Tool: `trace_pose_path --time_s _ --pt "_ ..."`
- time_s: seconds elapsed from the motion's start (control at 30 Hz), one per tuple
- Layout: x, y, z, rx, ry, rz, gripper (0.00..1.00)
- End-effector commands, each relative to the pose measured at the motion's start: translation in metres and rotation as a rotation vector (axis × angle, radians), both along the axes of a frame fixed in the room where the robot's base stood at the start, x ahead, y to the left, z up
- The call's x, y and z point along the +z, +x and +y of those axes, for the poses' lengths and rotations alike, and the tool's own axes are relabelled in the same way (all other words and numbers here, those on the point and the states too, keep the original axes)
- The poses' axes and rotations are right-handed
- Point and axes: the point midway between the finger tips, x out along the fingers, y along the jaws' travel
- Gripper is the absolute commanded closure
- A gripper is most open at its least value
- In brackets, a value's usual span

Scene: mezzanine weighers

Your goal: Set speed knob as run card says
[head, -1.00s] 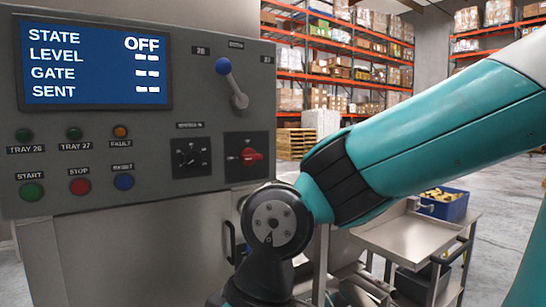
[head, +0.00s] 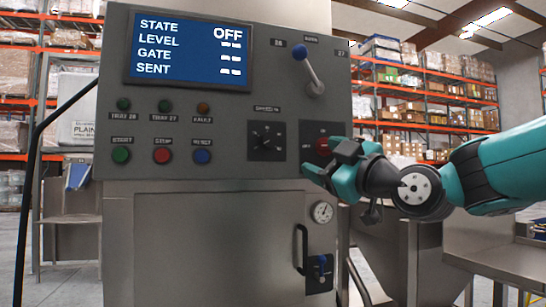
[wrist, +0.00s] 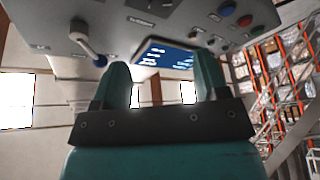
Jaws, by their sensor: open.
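The control panel (head: 225,100) stands in front of me. A black dial knob (head: 266,140), with a label above it too blurred to read, sits low on the panel. My gripper (head: 325,163) is open and empty, to the right of this knob and by the lower right corner of the panel. It partly covers the red rotary switch (head: 323,146). In the wrist view my two fingers (wrist: 163,82) stand apart below the panel face, with nothing between them. The screen (head: 188,47) reads STATE OFF, with dashes for LEVEL, GATE and SENT. I see no readable run card.
A blue-tipped lever (head: 309,70) sticks out at the panel's upper right. START, STOP and RESET buttons (head: 162,155) are left of the knob. Below is a steel cabinet with a handle (head: 302,250) and gauge (head: 322,212). A metal table (head: 505,262) stands at right.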

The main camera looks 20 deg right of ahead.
Motion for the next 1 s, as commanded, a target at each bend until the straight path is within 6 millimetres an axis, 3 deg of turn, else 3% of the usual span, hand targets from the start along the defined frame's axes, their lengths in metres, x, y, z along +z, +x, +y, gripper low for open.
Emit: trace_pose_path --time_s 0.7,1.0 --pt "0.044 0.132 0.047 0.005 0.002 0.003 0.32" --pt "0.049 0.152 0.054 0.004 0.002 0.004 0.32"
